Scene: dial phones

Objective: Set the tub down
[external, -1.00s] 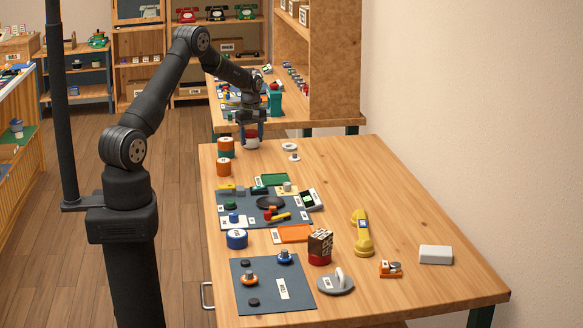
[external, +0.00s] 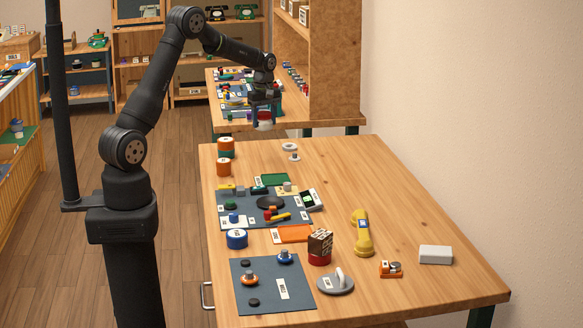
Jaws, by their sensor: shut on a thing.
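My gripper (external: 265,120) is at the far end of the near table, fingers pointing down. It is shut on a small tub (external: 265,125), which looks white with some red, held between the fingertips. The tub appears in front of the far bench's near edge; how high it hangs, and whether anything is under it, I cannot tell. The fingers hide part of it.
Stacked orange and green tubs (external: 225,147), an orange tub (external: 224,167) and a white spool-like part (external: 291,150) stand at the near table's (external: 420,220) far end. Several phone parts lie on grey mats (external: 262,302).

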